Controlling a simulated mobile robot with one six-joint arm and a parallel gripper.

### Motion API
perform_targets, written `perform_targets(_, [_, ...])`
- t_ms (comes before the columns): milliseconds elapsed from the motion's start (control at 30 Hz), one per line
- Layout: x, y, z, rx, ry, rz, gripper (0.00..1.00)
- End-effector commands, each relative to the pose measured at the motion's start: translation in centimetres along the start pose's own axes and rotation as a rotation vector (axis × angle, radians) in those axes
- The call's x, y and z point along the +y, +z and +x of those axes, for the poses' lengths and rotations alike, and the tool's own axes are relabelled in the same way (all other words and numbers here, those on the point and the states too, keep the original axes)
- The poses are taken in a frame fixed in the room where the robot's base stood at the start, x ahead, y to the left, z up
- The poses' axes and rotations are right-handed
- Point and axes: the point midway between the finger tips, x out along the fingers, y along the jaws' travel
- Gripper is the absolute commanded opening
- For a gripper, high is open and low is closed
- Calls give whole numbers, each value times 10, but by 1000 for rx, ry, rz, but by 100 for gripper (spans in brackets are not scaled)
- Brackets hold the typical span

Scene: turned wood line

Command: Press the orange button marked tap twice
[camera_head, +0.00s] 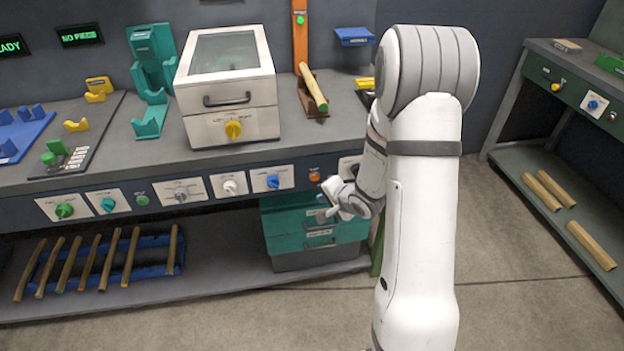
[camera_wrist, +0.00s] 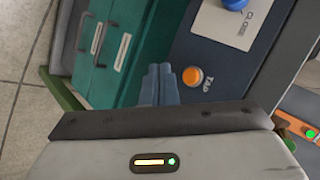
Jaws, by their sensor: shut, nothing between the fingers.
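The orange button (camera_wrist: 192,76) is on the dark front panel of the bench, with the label TAP beside it in the wrist view. It also shows in the head view (camera_head: 314,174), at the right part of the row of controls. My gripper (camera_wrist: 160,72) is shut and empty. Its fingertips appear just left of the button in the wrist view, over the edge between the panel and the teal drawers. In the head view my gripper (camera_head: 326,203) is below and slightly right of the button. A gap to the panel cannot be judged.
A blue knob (camera_head: 272,181) on a white plate is left of the button. Teal drawers (camera_head: 292,222) stand under the bench. A white box with a glass lid (camera_head: 228,80) and a wooden rod (camera_head: 314,88) are on the bench top. The floor (camera_head: 540,290) at right is clear.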

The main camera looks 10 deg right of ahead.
Motion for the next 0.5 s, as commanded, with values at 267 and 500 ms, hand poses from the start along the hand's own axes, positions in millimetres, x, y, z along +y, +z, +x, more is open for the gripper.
perform_targets(267, [-22,-21,-52,125,174,-256,0])
perform_targets(500, [-33,-8,-149,115,458,-551,0])
